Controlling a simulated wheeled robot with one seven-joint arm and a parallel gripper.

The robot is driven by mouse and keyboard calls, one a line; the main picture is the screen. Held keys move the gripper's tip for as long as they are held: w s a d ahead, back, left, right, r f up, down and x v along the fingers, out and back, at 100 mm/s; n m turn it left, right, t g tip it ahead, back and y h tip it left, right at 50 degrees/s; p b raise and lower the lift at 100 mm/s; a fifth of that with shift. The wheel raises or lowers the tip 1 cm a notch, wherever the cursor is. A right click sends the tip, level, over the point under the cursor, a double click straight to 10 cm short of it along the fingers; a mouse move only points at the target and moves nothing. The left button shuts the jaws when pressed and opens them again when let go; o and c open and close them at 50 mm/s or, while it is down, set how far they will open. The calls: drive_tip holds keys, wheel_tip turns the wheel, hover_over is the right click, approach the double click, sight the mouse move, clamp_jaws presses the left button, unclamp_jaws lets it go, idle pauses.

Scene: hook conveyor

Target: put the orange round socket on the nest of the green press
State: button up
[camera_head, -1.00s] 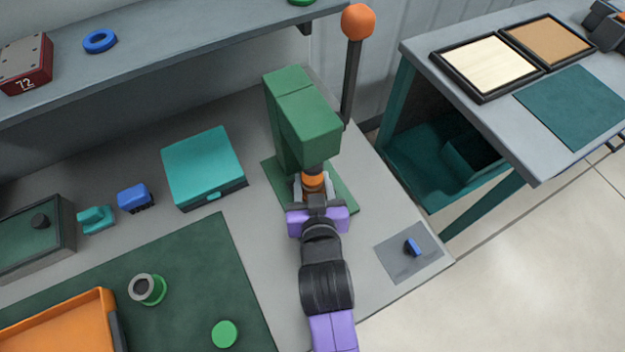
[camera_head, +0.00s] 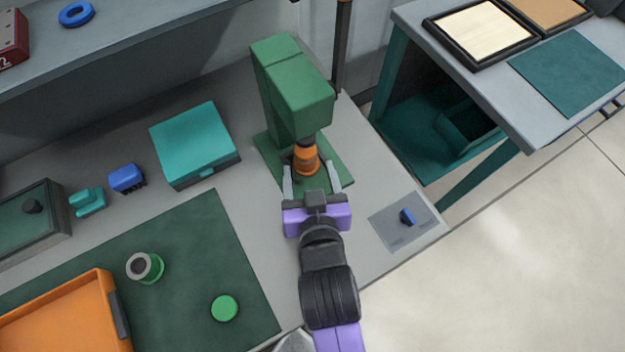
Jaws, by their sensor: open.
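The green press (camera_head: 300,92) stands on the grey bench, with its lever at the right side. The orange round socket (camera_head: 306,160) stands upright on the press base, directly under the dark ram. The nest below it is hidden by the socket. My gripper (camera_head: 308,183) is open in front of the press, its two pale fingers spread on the left and right of the socket's near side. I see gaps between the fingers and the socket.
A teal box (camera_head: 196,143), a blue connector (camera_head: 126,178) and a teal part (camera_head: 87,202) stand left of the press. A green mat (camera_head: 190,285) holds an orange tray (camera_head: 60,320), a green-and-grey round part (camera_head: 145,267) and a green disc (camera_head: 225,308). A blue switch (camera_head: 407,217) sits on a plate at right.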

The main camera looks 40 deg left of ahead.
drive_tip(key=v, duration=0.6)
drive_tip(key=shift+m+t+h, duration=0.7)
drive_tip(key=shift+m+h, duration=0.1)
drive_tip(key=shift+m, duration=0.1)
drive_tip(key=d+f, duration=0.1)
drive_tip(key=d, duration=0.6)
drive_tip(key=d+f, duration=0.1)
drive_tip(key=d, duration=0.2)
drive_tip(key=shift+d+f, duration=0.35)
drive_tip(key=shift+d, duration=0.05)
drive_tip(key=s+d+r+m+t+h, duration=0.1)
drive_tip(key=s+d+r+m+h, duration=0.1)
drive_tip(key=s+d, duration=0.3)
drive_tip(key=s+d+r+m+t+h, duration=0.1)
drive_tip(key=s+d, duration=0.4)
drive_tip(key=d, duration=0.6)
drive_tip(key=s+d+r+m+t+h, duration=0.1)
drive_tip(key=s+d+r+m+h, duration=0.2)
drive_tip(key=d, duration=0.5)
drive_tip(key=shift+s+m+t+h, duration=0.4)
drive_tip(key=shift+s+m+h, duration=0.2)
drive_tip(key=shift+s+h, duration=0.4)
